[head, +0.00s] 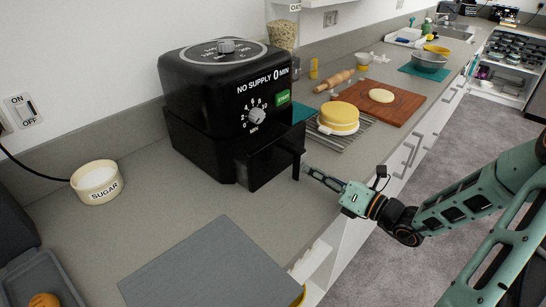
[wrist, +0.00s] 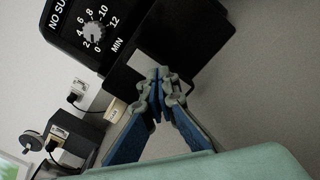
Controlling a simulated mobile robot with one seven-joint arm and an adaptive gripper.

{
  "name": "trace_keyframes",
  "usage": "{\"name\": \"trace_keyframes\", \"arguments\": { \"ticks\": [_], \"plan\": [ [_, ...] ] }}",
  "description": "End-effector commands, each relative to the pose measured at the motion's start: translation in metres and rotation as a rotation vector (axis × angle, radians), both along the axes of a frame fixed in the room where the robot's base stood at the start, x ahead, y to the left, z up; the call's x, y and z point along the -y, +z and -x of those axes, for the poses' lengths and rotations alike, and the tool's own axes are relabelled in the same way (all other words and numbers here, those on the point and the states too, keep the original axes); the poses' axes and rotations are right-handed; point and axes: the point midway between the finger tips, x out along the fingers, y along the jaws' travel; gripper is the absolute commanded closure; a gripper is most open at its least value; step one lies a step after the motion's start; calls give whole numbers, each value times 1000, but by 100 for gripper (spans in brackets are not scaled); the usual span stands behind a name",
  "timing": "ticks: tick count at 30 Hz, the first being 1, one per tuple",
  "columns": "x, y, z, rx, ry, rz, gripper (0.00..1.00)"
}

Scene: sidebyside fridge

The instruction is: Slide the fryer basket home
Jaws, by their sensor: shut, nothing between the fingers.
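The black air fryer (head: 210,100) stands on the counter, with a dial and a green button on its front. Its black fryer basket (head: 268,166) sticks out part way from the lower front. My gripper (head: 306,169) is at the front of the basket, close to the dark upright handle piece (head: 298,165). In the wrist view my gripper (wrist: 160,76) is shut and empty, its fingertips in front of the dark basket (wrist: 185,35). I cannot tell whether the fingertips touch it. The fryer dial (wrist: 94,32) shows at upper left there.
A yellow cake (head: 338,118) on a rack and a wooden board (head: 378,101) lie right of the fryer. A sugar bowl (head: 97,182) stands at left and a grey board (head: 210,268) lies in front. Counter between them is clear.

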Motion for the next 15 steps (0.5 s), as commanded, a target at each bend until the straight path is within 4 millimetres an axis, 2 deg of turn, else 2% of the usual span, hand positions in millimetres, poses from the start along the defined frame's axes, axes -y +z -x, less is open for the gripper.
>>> {"name": "trace_keyframes", "arguments": {
  "ticks": [15],
  "plan": [
    [-10, 0, -9, 1, 2, -1, 100]
  ]
}}
